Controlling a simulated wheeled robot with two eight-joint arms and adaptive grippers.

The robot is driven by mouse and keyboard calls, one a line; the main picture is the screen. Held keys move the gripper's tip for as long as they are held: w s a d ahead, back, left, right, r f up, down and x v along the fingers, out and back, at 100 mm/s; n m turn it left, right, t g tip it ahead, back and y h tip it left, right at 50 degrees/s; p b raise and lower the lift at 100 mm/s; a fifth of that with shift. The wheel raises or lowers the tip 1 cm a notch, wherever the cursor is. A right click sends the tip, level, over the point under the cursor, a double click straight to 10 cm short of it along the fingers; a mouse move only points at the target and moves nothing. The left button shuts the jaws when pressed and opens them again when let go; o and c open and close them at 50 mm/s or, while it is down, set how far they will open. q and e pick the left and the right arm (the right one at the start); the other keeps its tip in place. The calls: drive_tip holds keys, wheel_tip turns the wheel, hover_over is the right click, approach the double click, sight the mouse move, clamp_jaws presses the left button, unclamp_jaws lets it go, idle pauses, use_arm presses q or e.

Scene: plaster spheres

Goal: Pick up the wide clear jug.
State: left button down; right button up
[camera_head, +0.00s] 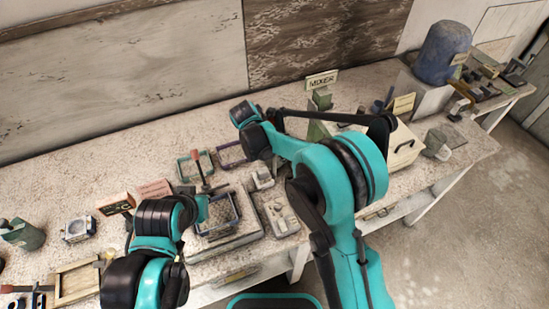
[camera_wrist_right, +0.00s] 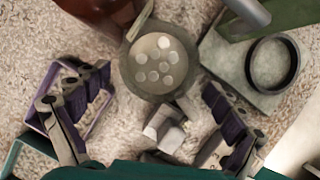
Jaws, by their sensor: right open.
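In the right wrist view, my right gripper (camera_wrist_right: 156,84) is open, its purple-padded fingers spread wide to left and right. Just beyond the gap between them is a round, grey-olive vessel (camera_wrist_right: 158,64) seen from above, with several pale discs showing inside its rim and a narrow piece sticking up from its far edge. It may be the jug, but I cannot tell that it is clear. No finger visibly touches it. In the head view, my right arm hides its own gripper and this spot. My left gripper (camera_head: 208,204) is mostly hidden behind its arm; its jaws cannot be made out.
In the wrist view, a red-brown object (camera_wrist_right: 102,12) stands close at the upper left and a black ring (camera_wrist_right: 273,65) lies at the right.

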drive_tip(key=b+x, duration=0.1)
drive_tip(key=x, duration=0.3)
drive_tip(key=shift+w+a, duration=0.1)
drive_tip(key=shift+a, duration=0.1)
drive_tip(key=shift+c, duration=1.1)
drive_tip(key=c, duration=1.5)
drive_tip(key=shift+c, duration=1)
drive_tip(key=shift+r, duration=0.15)
